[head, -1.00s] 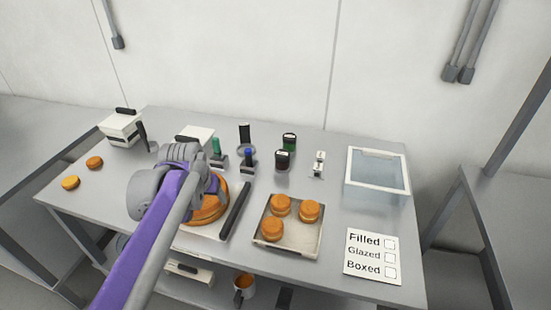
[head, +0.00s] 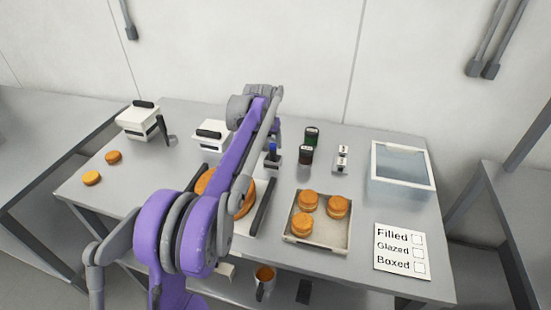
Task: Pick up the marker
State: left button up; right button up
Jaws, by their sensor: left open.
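A blue-topped upright piece, which looks like a marker (head: 273,149), stands in a small dark holder (head: 273,164) on the table, right of my forearm. My left arm reaches over the table, and its wrist bends down just behind and above the blue top. My left gripper (head: 277,130) is small in the picture and largely hidden by my own arm; it is open, with nothing seen in it. I cannot tell whether it touches anything. The green-topped and black upright pieces beside the blue one are hidden behind my arm. My right gripper is not in view.
A dark jar (head: 306,154) and a green-marked jar (head: 312,137) stand close on the right. A tray (head: 320,245) of round buns, a clear-lidded box (head: 402,185) and a checklist card (head: 402,250) with empty boxes lie further right. A long black bar (head: 264,207) lies in front.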

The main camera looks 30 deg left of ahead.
aim_at(272, 146)
pick_arm(q)
jog(key=x, duration=0.6)
jog(key=shift+w+f, duration=0.25)
jog(key=shift+w, duration=0.15)
grip_shut()
